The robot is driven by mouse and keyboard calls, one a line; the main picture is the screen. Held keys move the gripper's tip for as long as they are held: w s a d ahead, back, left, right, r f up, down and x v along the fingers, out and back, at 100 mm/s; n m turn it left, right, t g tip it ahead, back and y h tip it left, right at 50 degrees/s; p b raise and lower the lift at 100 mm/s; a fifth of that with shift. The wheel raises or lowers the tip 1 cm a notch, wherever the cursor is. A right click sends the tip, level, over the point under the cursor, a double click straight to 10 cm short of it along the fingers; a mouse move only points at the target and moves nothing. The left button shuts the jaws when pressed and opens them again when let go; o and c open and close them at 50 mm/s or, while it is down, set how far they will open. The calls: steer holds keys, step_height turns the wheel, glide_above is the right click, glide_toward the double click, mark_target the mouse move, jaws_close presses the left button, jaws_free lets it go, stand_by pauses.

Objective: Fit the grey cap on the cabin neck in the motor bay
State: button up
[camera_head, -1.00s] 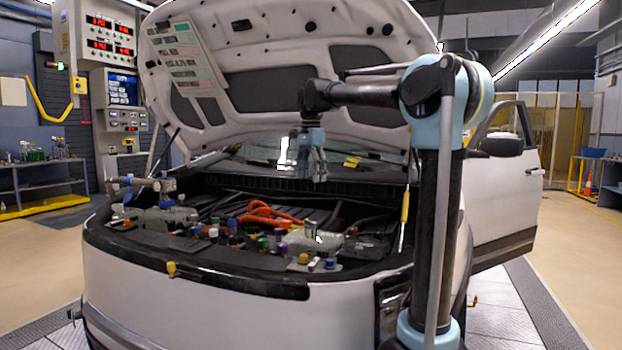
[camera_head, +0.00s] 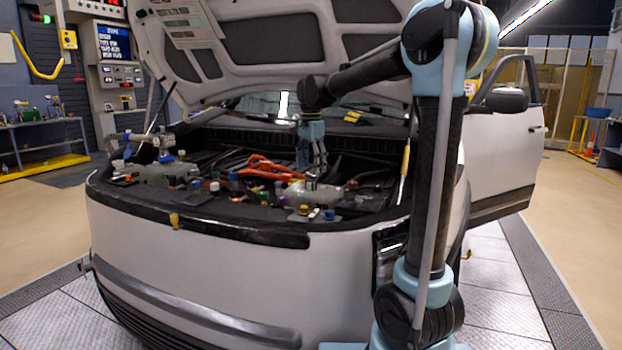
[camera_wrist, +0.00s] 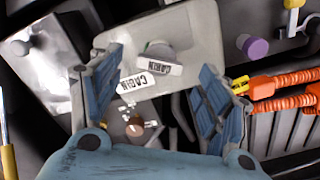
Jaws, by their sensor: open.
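My gripper (camera_wrist: 160,64) is open, its two blue fingers spread over a pale tank (camera_wrist: 195,30) in the motor bay. Between the fingers in the wrist view, a short round neck or cap (camera_wrist: 157,50), pale grey with a green edge, stands on the tank beside a tag (camera_wrist: 160,69) reading CABIN. I cannot tell whether the round part is the bare neck or the grey cap. The fingers do not visibly touch it.
Orange cables (camera_wrist: 290,90) run right of the gripper. A purple cap (camera_wrist: 256,47) and a brown cap (camera_wrist: 135,128) are nearby. The raised hood (camera_head: 290,50) hangs above the bay. Several coloured caps crowd the front of the bay, including a yellow one (camera_head: 304,210).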

mark_target(311, 174)
steer(key=shift+f, duration=2.1)
steer(key=c, duration=1.1)
steer(key=shift+o, duration=0.9)
steer(key=shift+c, duration=0.6)
steer(key=shift+m, duration=1.7)
